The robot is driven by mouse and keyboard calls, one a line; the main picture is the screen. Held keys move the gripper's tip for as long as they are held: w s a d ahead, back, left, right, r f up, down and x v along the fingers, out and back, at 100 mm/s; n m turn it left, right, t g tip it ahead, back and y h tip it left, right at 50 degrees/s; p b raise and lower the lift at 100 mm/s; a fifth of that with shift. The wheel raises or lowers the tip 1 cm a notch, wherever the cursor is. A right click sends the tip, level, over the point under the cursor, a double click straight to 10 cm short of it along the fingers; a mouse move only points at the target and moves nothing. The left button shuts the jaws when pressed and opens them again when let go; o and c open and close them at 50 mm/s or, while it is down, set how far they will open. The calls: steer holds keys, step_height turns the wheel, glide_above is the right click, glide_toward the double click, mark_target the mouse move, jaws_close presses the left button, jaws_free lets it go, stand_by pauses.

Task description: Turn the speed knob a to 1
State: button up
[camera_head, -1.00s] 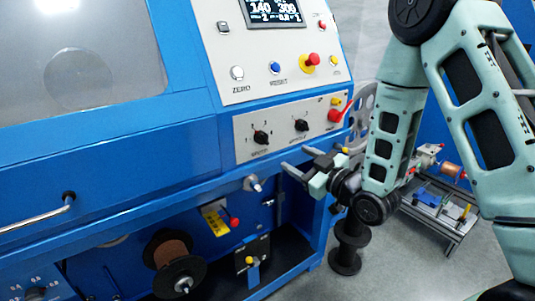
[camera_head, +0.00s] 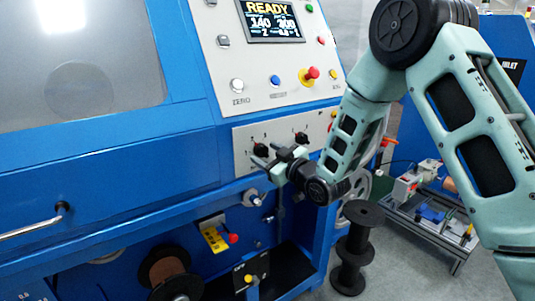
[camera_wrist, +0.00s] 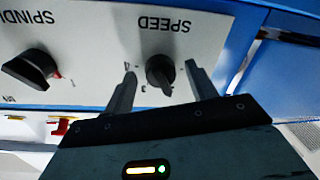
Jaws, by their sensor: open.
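The speed knob (camera_wrist: 158,70) is a black rotary knob under the upside-down SPEED label in the wrist view. In the head view it is the left knob (camera_head: 261,149) on the grey lower panel. My gripper (camera_wrist: 160,74) is open, with one finger on each side of the knob. I cannot tell whether either finger touches it. Digits 3 and 4 show near the knob; its exact setting is unclear. In the head view my gripper (camera_head: 266,156) is at the panel and partly covers the area below the knob.
A second black knob (camera_wrist: 32,70), labelled SPINDLE, is beside it; it also shows in the head view (camera_head: 301,138). Above are a READY display (camera_head: 272,20) and a red emergency button (camera_head: 312,73). A dark spool (camera_head: 356,245) stands on the floor below my arm.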

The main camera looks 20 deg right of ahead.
steer(key=shift+w+a, duration=0.1)
steer(key=shift+w, duration=0.05)
steer(key=c, duration=1)
steer(key=shift+f+n+b, duration=0.1)
steer(key=shift+n+b, duration=0.3)
steer(key=shift+b, duration=0.15)
steer(key=shift+n+b, duration=0.6)
steer(key=shift+b, duration=0.15)
steer(key=n+b, duration=0.4)
steer(key=shift+b, duration=0.35)
steer(key=n+h+b, duration=0.1)
steer(key=n+b, duration=0.4)
steer(key=shift+r, duration=0.2)
steer(key=shift+n, duration=0.4)
